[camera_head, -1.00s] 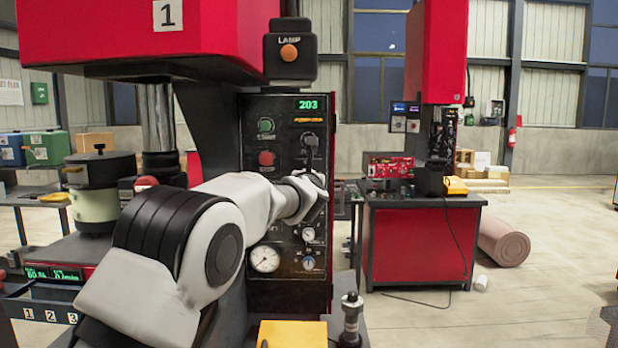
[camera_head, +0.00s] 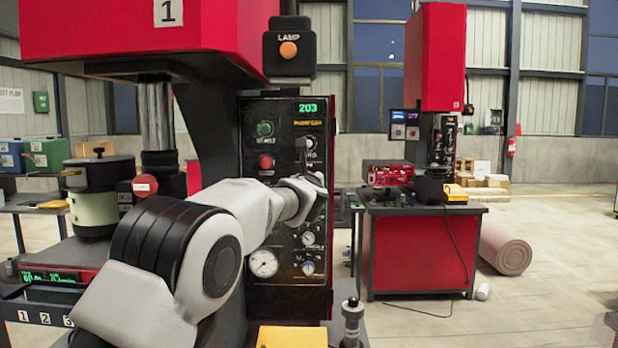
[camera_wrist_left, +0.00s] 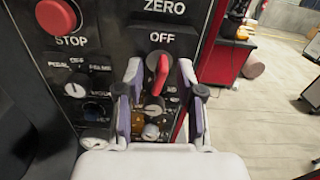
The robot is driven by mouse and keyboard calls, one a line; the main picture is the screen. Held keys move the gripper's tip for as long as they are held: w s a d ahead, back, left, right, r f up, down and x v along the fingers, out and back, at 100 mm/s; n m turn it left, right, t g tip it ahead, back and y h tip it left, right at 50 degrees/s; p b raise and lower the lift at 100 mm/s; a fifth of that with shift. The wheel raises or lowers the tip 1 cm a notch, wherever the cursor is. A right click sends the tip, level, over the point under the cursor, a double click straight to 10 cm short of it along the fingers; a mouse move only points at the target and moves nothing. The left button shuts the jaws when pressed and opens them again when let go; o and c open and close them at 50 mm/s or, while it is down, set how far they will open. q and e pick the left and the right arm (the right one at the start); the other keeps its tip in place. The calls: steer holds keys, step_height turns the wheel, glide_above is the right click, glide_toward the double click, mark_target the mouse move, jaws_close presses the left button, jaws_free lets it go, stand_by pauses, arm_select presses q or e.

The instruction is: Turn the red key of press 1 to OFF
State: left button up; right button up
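Press 1's dark control panel (camera_head: 284,108) stands in front of me in the head view. In the left wrist view the red key (camera_wrist_left: 161,70) sits on its round switch just below the printed OFF label. Its red handle runs roughly up and down, leaning slightly. My left gripper (camera_wrist_left: 165,92) is open, with one finger on each side of the key and a visible gap to both. Contact is not seen. In the head view my left gripper (camera_head: 307,160) is at the right part of the panel, and the key is hidden there. My right gripper is out of view.
The red STOP button (camera_wrist_left: 56,16) and a selector knob (camera_wrist_left: 78,86) lie left of the key. Another knob (camera_wrist_left: 154,106) is just below it. The LAMP box (camera_head: 289,50) hangs above the panel. A second red press (camera_head: 432,60) stands behind at the right, with open floor beyond.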

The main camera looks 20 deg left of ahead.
arm_select(q)
steer(key=b+v, duration=0.6)
steer(key=v, duration=0.1)
steer(key=shift+b, duration=0.3)
